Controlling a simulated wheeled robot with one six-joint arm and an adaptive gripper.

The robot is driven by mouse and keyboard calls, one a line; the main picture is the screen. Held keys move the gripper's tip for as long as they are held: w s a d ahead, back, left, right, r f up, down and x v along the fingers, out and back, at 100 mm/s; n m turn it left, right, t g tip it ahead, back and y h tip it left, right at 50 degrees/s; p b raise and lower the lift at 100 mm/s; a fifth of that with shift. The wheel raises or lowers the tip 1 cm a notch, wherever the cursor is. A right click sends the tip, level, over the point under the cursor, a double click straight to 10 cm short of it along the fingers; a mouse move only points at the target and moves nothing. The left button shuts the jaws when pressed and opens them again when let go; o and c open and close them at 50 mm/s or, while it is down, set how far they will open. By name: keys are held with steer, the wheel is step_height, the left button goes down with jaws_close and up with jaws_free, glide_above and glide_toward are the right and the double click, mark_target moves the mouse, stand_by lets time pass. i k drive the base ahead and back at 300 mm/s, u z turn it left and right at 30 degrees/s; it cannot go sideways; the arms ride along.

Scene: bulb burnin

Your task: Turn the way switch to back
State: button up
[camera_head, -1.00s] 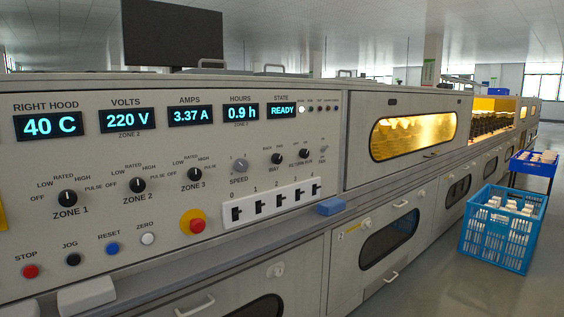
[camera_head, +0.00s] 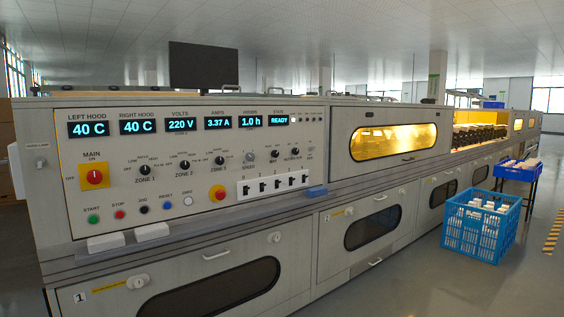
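The way switch (camera_head: 274,156) is a small black rotary knob on the machine's light grey control panel. It sits between the grey speed knob (camera_head: 250,157) and another black knob (camera_head: 295,153) on its right. Its label and pointer are too small now to tell which way it is set. My gripper is in no view.
Zone knobs (camera_head: 184,167), a red stop button (camera_head: 217,192) and a row of rocker switches (camera_head: 276,184) surround it. A ledge with pale blocks (camera_head: 106,242) runs below the panel. A blue crate (camera_head: 482,224) stands on the floor at right.

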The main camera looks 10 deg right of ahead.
mark_target(274, 154)
steer(key=z, duration=0.9)
steer(key=i, duration=1)
